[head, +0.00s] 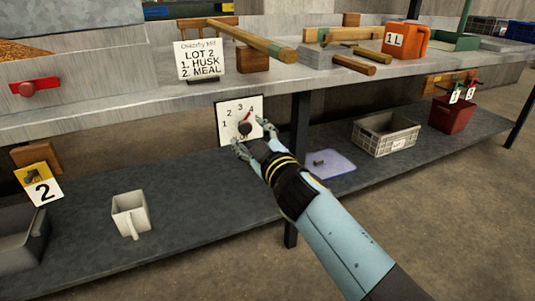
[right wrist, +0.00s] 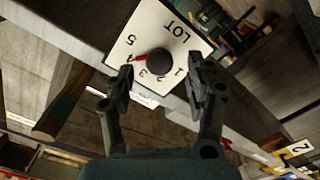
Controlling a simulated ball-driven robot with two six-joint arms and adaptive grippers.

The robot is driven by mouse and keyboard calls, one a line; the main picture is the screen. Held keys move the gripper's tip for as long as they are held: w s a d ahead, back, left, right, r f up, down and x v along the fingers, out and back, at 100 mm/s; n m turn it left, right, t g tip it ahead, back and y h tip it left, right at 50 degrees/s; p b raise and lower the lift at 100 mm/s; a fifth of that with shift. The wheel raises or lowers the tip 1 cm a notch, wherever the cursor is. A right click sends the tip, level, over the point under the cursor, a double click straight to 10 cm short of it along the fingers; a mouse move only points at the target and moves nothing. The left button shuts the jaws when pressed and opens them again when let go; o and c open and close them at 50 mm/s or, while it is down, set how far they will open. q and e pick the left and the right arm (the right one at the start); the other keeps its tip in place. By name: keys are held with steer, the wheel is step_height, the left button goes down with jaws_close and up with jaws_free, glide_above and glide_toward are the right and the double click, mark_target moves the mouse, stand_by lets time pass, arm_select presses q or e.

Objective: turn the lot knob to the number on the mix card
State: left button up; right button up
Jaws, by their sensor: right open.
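The mix card (head: 198,60) stands on the bench top and reads LOT 2, with husk as 1 and meal as 2. The white lot dial plate (head: 227,108) is on the bench front below it, numbered from 1 up. Its dark round lot knob (head: 245,128) has a red pointer aimed at about 4. The knob (right wrist: 159,63) and pointer (right wrist: 140,57) also show in the right wrist view. My right gripper (head: 251,136) is open, its fingertips either side of the knob; I cannot tell whether they touch it. My left gripper is in neither view.
A wooden bar (head: 250,41) juts over the bench edge above the dial. A dark bench leg (head: 299,125) stands right of it. On the lower shelf are a white jug (head: 130,213), a lilac mat (head: 338,166) and a grey crate (head: 385,133).

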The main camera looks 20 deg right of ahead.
steer(key=s, duration=0.9)
steer(key=shift+s+d, duration=0.15)
steer(key=shift+s, duration=0.15)
steer(key=s+d+f+m+g+h, duration=0.25)
steer(key=s+d+f+g, duration=0.3)
steer(key=s+f, duration=0.45)
steer(key=s+d+f+m+g+h, duration=0.1)
steer(key=s+d+f+m+g, duration=0.4)
steer(key=s+f, duration=0.55)
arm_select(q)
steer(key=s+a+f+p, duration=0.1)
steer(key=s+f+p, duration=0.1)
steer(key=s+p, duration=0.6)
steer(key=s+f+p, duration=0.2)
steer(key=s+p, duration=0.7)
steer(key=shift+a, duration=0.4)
arm_select(e)
steer(key=s+f+g+y, duration=0.1)
steer(key=s+f+g, duration=0.2)
steer(key=s, duration=1.3)
steer(key=s+f+g+y, duration=0.1)
steer(key=s+f+g, duration=0.3)
steer(key=s, duration=1.2)
step_height(320, 180, down, 3)
steer(key=shift+s+d+r, duration=0.15)
steer(key=shift+d, duration=0.15)
